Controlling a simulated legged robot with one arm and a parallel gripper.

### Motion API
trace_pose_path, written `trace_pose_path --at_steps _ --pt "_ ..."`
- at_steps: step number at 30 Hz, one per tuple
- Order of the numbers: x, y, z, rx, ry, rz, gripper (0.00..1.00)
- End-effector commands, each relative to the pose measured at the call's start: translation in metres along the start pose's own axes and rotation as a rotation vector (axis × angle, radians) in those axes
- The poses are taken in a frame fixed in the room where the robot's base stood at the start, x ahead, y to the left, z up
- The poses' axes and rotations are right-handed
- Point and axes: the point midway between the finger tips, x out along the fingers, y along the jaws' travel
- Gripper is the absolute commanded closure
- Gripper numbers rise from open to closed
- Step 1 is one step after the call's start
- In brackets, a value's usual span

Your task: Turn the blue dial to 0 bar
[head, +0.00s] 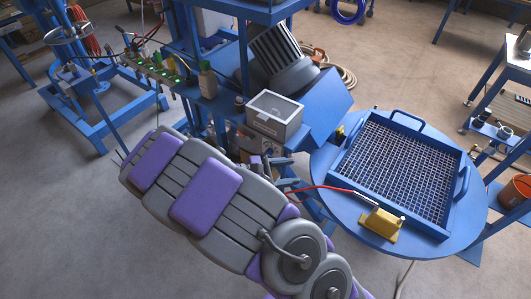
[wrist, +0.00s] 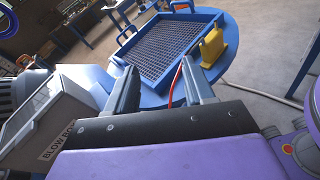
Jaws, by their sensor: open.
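I cannot make out the blue dial or its bar scale in either view. A grey panel with small fittings (head: 248,145) shows below the grey box in the head view, partly hidden by my arm and too small to read. My gripper (head: 265,162) is in front of this panel, just below the box. In the wrist view my gripper (wrist: 158,68) has its two dark fingers wide apart, with nothing held between them. A red hose passes beyond the fingers.
The grey box with a clear lid (head: 274,115) also shows in the wrist view (wrist: 48,115), marked "BLOW BO". A round blue table (head: 465,205) holds a blue mesh tray (head: 449,220) and a yellow pedal-like block (head: 380,224). A blue machine frame stands behind.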

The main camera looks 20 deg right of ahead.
Motion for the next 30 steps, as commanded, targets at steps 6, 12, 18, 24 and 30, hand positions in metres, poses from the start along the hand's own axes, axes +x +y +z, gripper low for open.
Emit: trace_pose_path --at_steps 6,12,18,24,30 --pt "-0.034 0.029 -0.054 -0.197 -0.086 0.241 0.47" --pt "-0.072 0.04 -0.112 -0.366 -0.145 0.459 0.47" --pt "-0.101 0.036 -0.16 -0.49 -0.181 0.619 0.47" --pt "-0.111 0.033 -0.178 -0.533 -0.189 0.677 0.47" --pt "-0.094 0.046 -0.178 -0.533 -0.189 0.675 0.47"
